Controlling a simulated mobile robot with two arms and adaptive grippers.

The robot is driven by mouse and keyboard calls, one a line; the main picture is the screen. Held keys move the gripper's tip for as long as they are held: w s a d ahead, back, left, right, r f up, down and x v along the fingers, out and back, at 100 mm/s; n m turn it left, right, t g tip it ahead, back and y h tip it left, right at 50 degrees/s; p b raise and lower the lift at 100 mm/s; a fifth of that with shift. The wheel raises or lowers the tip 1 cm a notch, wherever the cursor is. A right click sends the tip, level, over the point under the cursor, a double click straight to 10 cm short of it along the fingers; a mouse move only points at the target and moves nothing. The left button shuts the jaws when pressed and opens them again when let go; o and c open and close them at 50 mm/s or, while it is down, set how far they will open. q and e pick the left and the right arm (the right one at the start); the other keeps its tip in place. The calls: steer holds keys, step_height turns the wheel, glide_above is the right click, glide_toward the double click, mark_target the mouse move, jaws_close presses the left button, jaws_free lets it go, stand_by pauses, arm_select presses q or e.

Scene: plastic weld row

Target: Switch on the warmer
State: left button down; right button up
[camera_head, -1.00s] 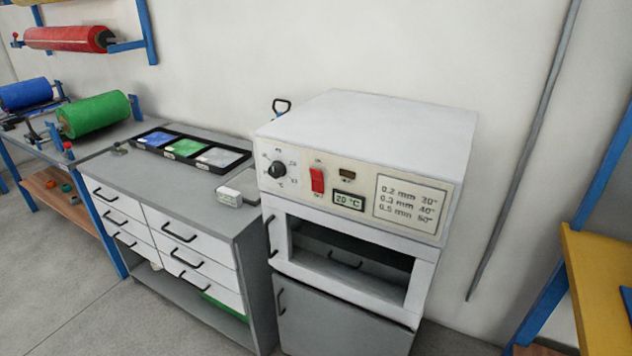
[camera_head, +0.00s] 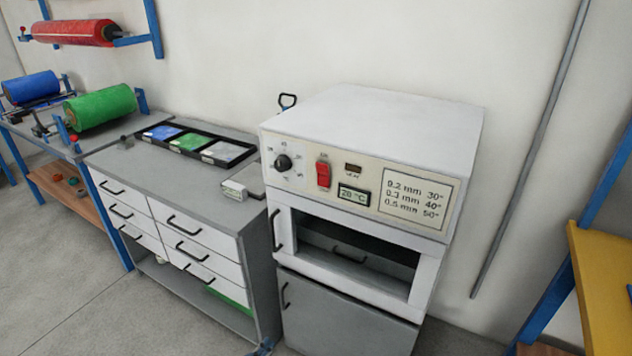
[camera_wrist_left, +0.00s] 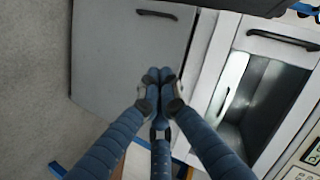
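The warmer (camera_head: 370,125) is a white box with a control panel on its front. The panel has a black dial (camera_head: 283,163), a red rocker switch (camera_head: 323,174), a small dark indicator window (camera_head: 353,168) and a green display (camera_head: 354,196) that appears to read 20 °C. My left gripper (camera_head: 264,349) barely shows at the bottom edge of the head view, low by the grey door. In the left wrist view its fingers (camera_wrist_left: 160,75) are together and hold nothing, in front of the grey door (camera_wrist_left: 120,50). My right gripper is not in view.
A windowed compartment door (camera_head: 350,260) with a black handle lies below the panel. A drawer bench (camera_head: 210,205) stands to the left, bearing a tray (camera_head: 250,150) of coloured sheets and a small white box (camera_head: 233,190). A yellow-topped table (camera_head: 605,270) stands at right.

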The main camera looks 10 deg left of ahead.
arm_select(q)
steer(key=w+d+r+m+t+h, duration=0.2)
steer(key=r+m, duration=0.1)
steer(key=r, duration=0.9)
steer(key=w+d+r+m+t+h, duration=0.2)
steer(key=r+m, duration=0.2)
steer(key=r, duration=0.9)
steer(key=w+d+r+m+t+h, duration=0.1)
steer(key=w+d+r+m+t, duration=0.1)
steer(key=r, duration=1.1)
steer(key=shift+w+r+m+t+h, duration=0.15)
steer(key=shift+w+m+t+h, duration=0.3)
steer(key=shift+m+t, duration=0.2)
steer(key=p, duration=0.3)
glide_toward(322, 172)
steer(key=x, duration=0.5)
steer(key=shift+w+r, duration=0.2)
steer(key=shift+r, duration=0.05)
steer(key=shift+x, duration=0.8)
steer(key=shift+f, duration=0.15)
